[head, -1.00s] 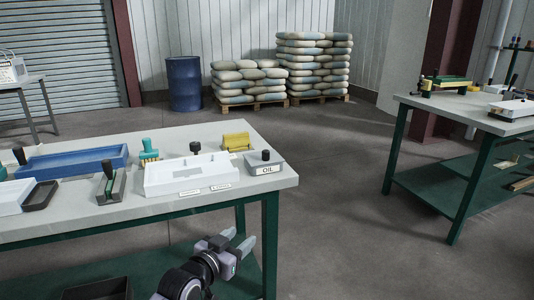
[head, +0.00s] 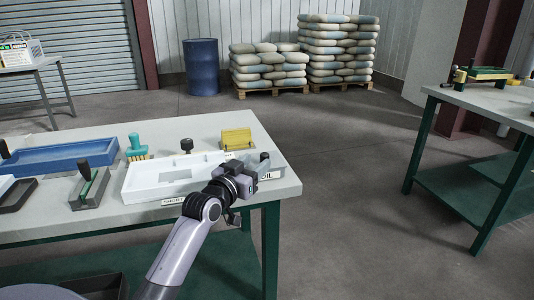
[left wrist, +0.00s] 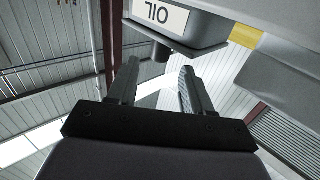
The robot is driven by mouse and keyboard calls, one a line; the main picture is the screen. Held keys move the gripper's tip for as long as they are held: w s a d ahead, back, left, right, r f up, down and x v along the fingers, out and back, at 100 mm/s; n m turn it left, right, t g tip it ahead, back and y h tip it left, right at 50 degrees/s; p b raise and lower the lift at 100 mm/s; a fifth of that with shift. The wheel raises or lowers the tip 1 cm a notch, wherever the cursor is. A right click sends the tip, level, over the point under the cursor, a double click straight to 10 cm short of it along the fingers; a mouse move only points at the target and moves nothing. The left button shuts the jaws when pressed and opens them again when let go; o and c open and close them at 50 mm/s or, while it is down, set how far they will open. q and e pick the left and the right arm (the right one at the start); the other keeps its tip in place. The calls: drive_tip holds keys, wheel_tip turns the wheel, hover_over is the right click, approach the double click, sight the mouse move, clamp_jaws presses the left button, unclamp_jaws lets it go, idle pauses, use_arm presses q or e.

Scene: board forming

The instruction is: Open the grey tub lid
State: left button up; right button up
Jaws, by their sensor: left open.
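The grey tub (head: 280,168) marked OIL stands near the right end of the near table; my left gripper partly hides it in the head view. In the left wrist view the tub (left wrist: 205,28) appears upside down, with its lid (left wrist: 178,47) and dark knob (left wrist: 161,53) facing the fingers. The lid sits on the tub. My left gripper (head: 259,168) is open at the tub. In the left wrist view its fingertips (left wrist: 160,66) lie either side of the knob in the picture; contact is not visible. My right gripper is out of view.
A white tray (head: 140,190) stands just left of the tub, with a yellow block (head: 236,139) behind. The floor right of the table is clear.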

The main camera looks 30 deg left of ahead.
sight(262, 157)
use_arm(q)
drive_tip(key=shift+w+a, duration=0.15)
drive_tip(key=shift+w, duration=1.3)
drive_tip(key=shift+w+a, duration=0.1)
drive_tip(key=shift+w, duration=1.35)
clamp_jaws()
